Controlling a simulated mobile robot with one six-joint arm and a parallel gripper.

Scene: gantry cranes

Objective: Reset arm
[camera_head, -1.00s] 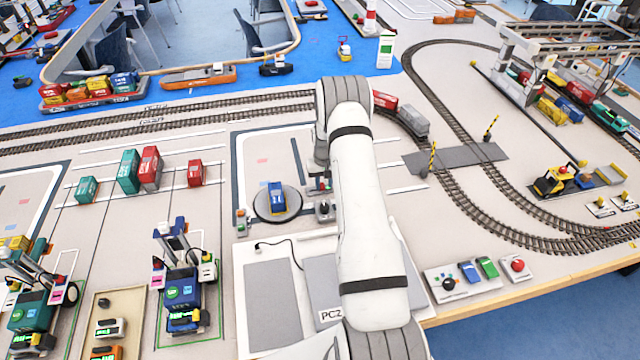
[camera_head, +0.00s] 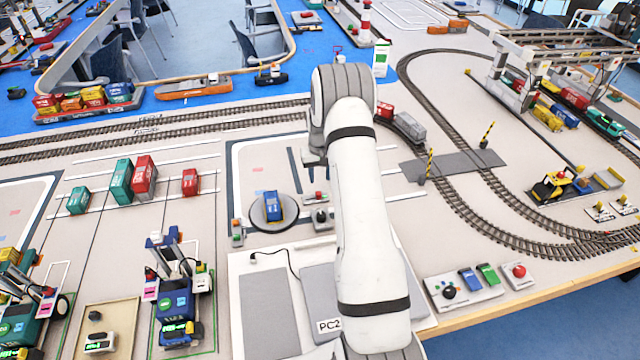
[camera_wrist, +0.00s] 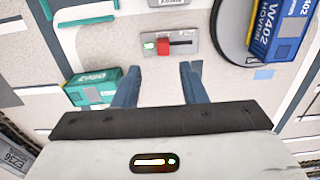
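My arm rises through the middle of the head view; its far end hides most of my gripper there. In the wrist view my gripper (camera_wrist: 160,85) is open, with two blue-grey fingers apart and nothing between them. Just beyond the fingertips is a small grey box with a red lever and green light (camera_wrist: 178,42). It also shows in the head view (camera_head: 318,198), just below the arm's end. A blue container (camera_wrist: 278,28) lies on a round turntable (camera_wrist: 226,45) at upper right, apart from the fingers. A teal container (camera_wrist: 95,88) lies to the left of the fingers.
The blue container (camera_head: 273,206) on its turntable stands left of my arm in the head view. Red and teal containers (camera_head: 145,176) stand further left. Rail tracks (camera_head: 440,175) with wagons curve on the right. A button panel (camera_head: 463,289) lies at lower right by the table edge.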

